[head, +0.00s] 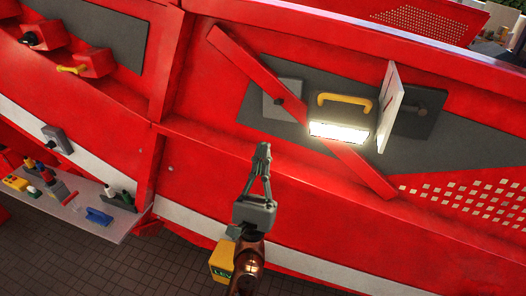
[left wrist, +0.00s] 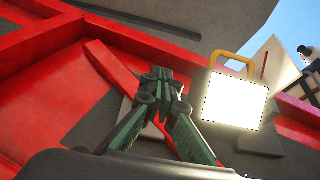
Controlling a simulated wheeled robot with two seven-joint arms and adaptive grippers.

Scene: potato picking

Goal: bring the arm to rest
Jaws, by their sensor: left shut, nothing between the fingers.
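My left gripper (head: 262,150) is in the middle of the head view, in front of the red machine wall (head: 210,165). Its fingers are together with nothing between them. In the left wrist view my left gripper (left wrist: 160,78) also shows shut, its fingertips meeting in front of the red wall and a slanted red bar. It appears apart from the lit lamp, though the exact gap cannot be told. My right gripper is in neither view.
A bright lamp (head: 338,132) with a yellow handle (head: 345,101) is at the upper right, beside a white panel (head: 390,106). A slanted red bar (head: 330,143) crosses the wall. A grey shelf (head: 75,208) with small items is at lower left. A yellow box (head: 221,262) is below my arm.

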